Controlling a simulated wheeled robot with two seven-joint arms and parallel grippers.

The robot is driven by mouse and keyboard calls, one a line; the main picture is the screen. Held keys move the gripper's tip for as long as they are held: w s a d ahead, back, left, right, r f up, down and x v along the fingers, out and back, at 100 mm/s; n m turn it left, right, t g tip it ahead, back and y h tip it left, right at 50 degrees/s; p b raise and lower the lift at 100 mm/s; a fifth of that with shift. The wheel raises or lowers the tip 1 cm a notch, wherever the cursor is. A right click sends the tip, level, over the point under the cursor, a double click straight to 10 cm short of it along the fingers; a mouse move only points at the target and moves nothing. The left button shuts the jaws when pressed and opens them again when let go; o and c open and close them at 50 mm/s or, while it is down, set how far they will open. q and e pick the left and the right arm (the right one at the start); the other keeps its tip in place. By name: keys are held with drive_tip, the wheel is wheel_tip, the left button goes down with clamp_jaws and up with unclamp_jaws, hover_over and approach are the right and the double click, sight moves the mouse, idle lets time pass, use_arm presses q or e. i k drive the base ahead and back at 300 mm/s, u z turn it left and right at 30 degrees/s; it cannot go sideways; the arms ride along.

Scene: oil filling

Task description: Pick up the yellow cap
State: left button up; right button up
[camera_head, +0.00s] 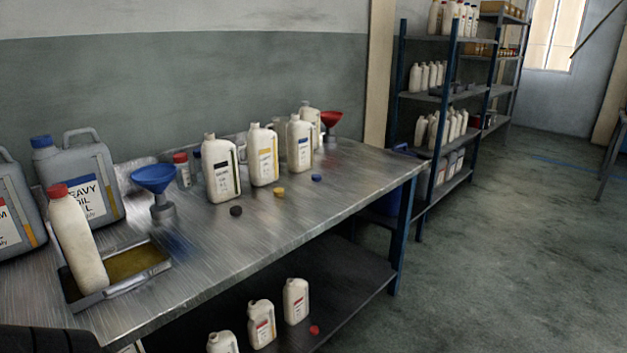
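A small yellow cap (279,192) lies on the metal workbench (240,230), in front of a white bottle with a yellow label stripe (263,155). A black cap (236,211) lies to its left and a blue cap (317,178) to its right, both apart from it. Neither of my grippers shows in the head view, so their state is hidden.
A blue funnel (153,180), grey oil jugs (78,172) and a tray (140,278) with a leaning red-capped bottle (77,240) stand at the left. A red funnel (331,120) stands behind right. The bench's front strip is clear. Shelves (430,97) stand beyond.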

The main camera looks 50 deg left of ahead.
sight(278, 191)
drive_tip(key=i, duration=1.1)
drive_tip(key=u, duration=2.55)
